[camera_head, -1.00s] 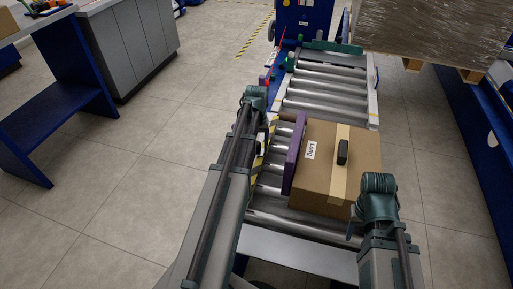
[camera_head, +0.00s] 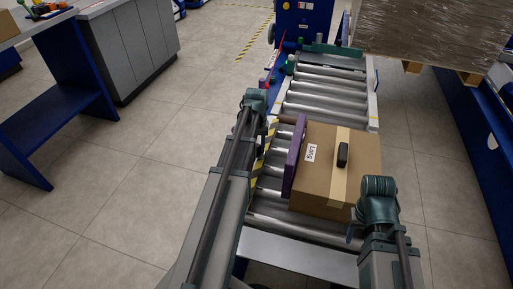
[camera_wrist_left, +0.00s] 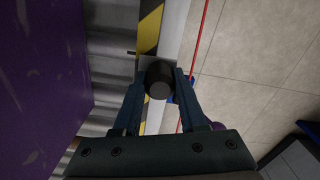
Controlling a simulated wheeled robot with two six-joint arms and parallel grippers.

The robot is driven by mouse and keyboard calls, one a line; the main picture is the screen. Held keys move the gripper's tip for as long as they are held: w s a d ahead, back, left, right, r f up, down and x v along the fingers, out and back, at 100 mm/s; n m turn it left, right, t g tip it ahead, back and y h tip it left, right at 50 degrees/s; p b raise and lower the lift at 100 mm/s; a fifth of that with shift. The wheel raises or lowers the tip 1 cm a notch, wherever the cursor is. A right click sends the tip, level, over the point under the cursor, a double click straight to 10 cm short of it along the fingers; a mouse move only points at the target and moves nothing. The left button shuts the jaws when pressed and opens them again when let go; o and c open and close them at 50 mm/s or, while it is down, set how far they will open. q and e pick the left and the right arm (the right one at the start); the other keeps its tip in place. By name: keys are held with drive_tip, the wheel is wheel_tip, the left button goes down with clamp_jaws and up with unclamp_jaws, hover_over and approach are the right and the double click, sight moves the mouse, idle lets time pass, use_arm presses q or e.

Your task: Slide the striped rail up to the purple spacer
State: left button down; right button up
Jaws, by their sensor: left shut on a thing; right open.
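The yellow-black striped rail (camera_head: 262,163) runs along the left side of the roller conveyor; it also shows in the left wrist view (camera_wrist_left: 149,32). The purple spacer (camera_head: 294,158) stands upright against the left side of a cardboard box; it fills the left of the wrist view (camera_wrist_left: 40,90). Rollers show between rail and spacer, so they are apart. My left gripper (camera_wrist_left: 160,76) is shut on the rail's dark round knob (camera_wrist_left: 159,84). In the head view my left gripper (camera_head: 255,102) is partly hidden by its arm. My right gripper (camera_head: 355,225) is open beside the box's near right corner, its fingers mostly hidden.
The cardboard box (camera_head: 366,160) with a tape strip and a black object on top sits on the rollers (camera_head: 323,92). A wrapped pallet load (camera_head: 430,30) stands at the back right. A blue-sided table (camera_head: 65,100) is at left. The floor left of my arm is clear.

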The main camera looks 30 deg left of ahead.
idle(0.8)
use_arm(q)
drive_tip(key=d, duration=0.2)
drive_tip(key=w+d, duration=0.1)
drive_tip(key=d, duration=0.2)
drive_tip(key=shift+w, duration=0.1)
drive_tip(key=shift+c, duration=2.3)
unclamp_jaws()
drive_tip(key=shift+a, duration=0.1)
wheel_tip(320, 180, up, 14)
drive_tip(key=p, duration=1.4)
drive_tip(key=shift+f, duration=0.1)
